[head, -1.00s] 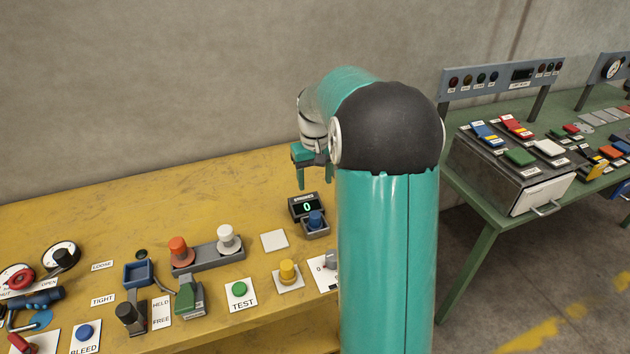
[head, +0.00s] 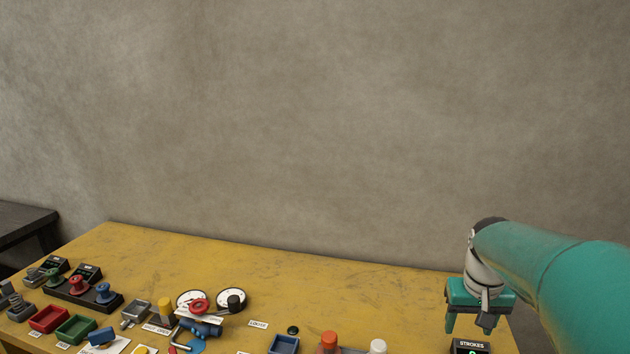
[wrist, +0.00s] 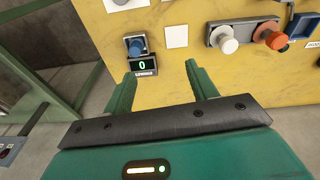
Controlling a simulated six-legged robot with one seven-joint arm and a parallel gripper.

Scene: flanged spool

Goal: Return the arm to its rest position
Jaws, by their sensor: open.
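My gripper (head: 481,318) hangs at the right end of the yellow table in the head view, fingers pointing down. It is above the small counter box marked STROKES (head: 471,346). In the wrist view my gripper (wrist: 162,85) is open, with nothing between its two green fingers. The counter box (wrist: 143,67) shows a green 0 and has a blue knob (wrist: 136,46) beside it. My fingertips look apart from the table.
The yellow table (head: 330,285) is bare towards the wall. An orange knob (head: 329,339) and a white knob (head: 378,346) stand left of my gripper. Red and green trays, spools and gauges (head: 231,299) crowd the left. A dark bench (head: 25,228) stands far left.

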